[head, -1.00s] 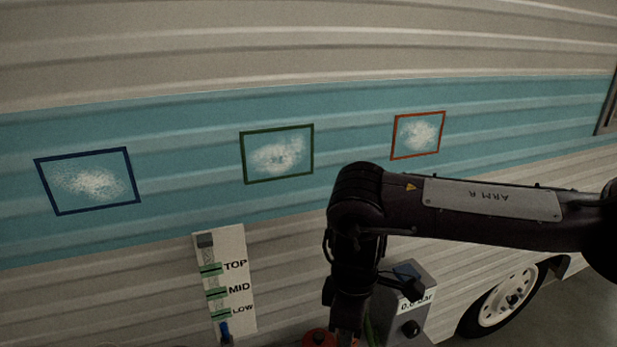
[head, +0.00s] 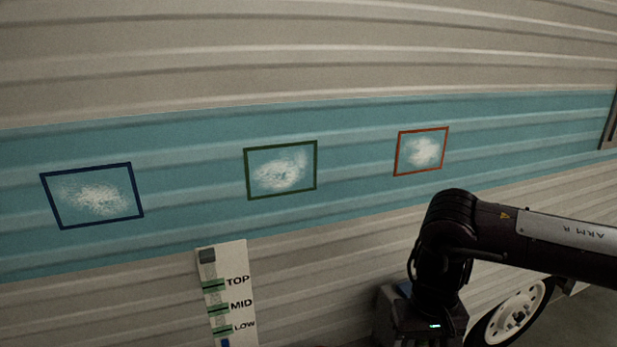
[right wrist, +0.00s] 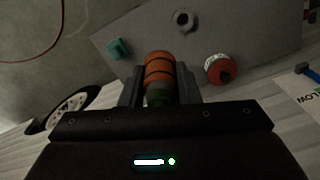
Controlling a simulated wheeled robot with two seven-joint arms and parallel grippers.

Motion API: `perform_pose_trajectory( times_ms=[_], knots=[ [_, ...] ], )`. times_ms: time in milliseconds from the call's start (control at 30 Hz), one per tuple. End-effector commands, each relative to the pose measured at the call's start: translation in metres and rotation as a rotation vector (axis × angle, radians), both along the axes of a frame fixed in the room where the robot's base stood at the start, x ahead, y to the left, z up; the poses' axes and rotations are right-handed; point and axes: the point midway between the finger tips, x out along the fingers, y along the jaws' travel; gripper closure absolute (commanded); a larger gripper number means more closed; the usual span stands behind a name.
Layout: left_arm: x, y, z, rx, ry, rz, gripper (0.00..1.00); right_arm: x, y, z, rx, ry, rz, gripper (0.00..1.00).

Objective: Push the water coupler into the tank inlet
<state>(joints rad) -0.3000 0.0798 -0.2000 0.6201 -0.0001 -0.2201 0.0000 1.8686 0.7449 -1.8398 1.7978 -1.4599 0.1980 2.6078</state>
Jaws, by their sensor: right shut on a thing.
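In the right wrist view my right gripper (right wrist: 160,90) is shut on an orange, dark-ringed cylinder with a green part (right wrist: 159,70), which appears to be the water coupler. A grey ring with a dark hole (right wrist: 183,19), possibly the tank inlet, is on a grey surface beyond the coupler's far end, slightly right. The coupler looks apart from it in the picture; depth is hard to tell. In the head view my right arm comes in from the right and its fingers are out of frame. My left gripper is not in view.
A round red-orange part (right wrist: 220,69) and a teal block (right wrist: 117,48) are on the grey surface on either side of the coupler. A TOP/MID/LOW gauge board (head: 229,295) stands before the camper wall. A wheel (head: 515,315) is at lower right.

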Motion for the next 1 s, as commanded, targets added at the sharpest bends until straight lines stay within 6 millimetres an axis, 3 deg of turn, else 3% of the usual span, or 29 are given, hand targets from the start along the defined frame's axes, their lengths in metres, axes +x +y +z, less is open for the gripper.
perform_pose_trajectory(
  times_ms=[167, 400, 600, 800, 1000],
  knots=[
    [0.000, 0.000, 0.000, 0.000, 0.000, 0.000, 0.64, -0.011, 0.000, -0.028, 0.000, 0.013, 0.011, 0.91],
    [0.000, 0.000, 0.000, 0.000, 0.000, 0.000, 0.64, -0.059, 0.002, -0.112, 0.005, 0.023, 0.027, 0.91],
    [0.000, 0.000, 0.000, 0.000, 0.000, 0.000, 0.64, -0.101, 0.001, -0.161, 0.005, 0.012, 0.014, 0.91],
    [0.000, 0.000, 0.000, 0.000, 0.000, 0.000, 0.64, -0.121, 0.000, -0.179, 0.001, 0.002, 0.003, 0.91],
    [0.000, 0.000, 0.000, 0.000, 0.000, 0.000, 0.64, -0.123, 0.000, -0.180, 0.000, -0.001, 0.001, 0.91]
  ],
)
